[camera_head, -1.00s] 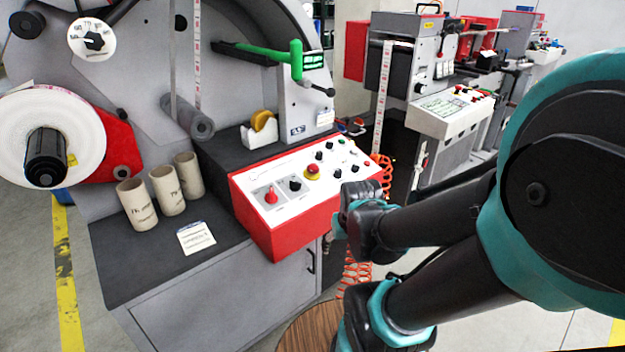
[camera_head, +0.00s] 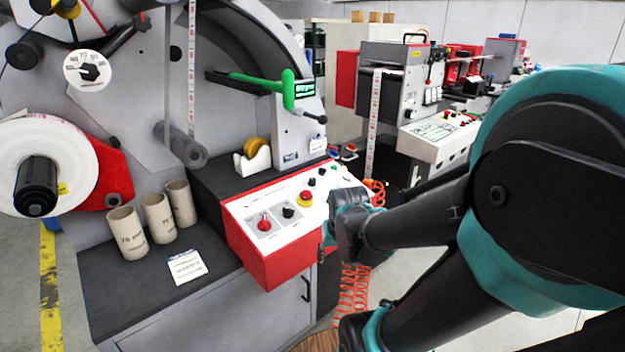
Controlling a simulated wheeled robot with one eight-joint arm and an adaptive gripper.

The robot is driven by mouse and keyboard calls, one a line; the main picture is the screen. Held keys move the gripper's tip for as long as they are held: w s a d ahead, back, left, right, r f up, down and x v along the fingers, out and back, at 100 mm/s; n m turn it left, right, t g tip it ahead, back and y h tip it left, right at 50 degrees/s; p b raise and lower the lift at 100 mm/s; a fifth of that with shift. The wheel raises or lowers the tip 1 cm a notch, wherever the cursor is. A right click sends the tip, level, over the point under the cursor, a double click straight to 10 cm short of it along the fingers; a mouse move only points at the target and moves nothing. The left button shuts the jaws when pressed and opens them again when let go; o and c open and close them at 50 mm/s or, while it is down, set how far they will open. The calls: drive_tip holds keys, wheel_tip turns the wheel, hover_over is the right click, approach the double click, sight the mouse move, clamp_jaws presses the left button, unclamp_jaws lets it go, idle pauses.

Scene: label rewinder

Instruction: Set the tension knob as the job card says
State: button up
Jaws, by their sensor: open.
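A white-topped red control panel (camera_head: 268,262) carries a red knob (camera_head: 264,225), a black knob (camera_head: 289,211) and several buttons. I cannot tell from the lettering which knob is for tension. A small white card (camera_head: 186,266) with unreadable print lies on the dark bench, left of the panel. My arm comes in from the right, and its links cover the panel's right end. My gripper is not visible.
Several cardboard cores (camera_head: 157,217) stand on the bench. A white label roll (camera_head: 60,165) is at left, and a green-handled tool (camera_head: 288,88) juts out above the panel. A tape dispenser (camera_head: 253,158) sits behind the panel. An orange coiled hose (camera_head: 353,290) hangs at its right.

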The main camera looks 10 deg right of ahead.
sight(313, 179)
drive_tip(key=w+r+m+t, duration=0.1)
drive_tip(key=w+r+m, duration=0.6)
drive_tip(key=w+r, duration=1.65)
drive_tip(key=shift+h, duration=0.4)
drive_tip(key=x, duration=1.9)
drive_tip(key=shift+w+a+f, duration=0.1)
drive_tip(key=shift+w+a, duration=0.15)
drive_tip(key=shift+a, duration=0.05)
clamp_jaws()
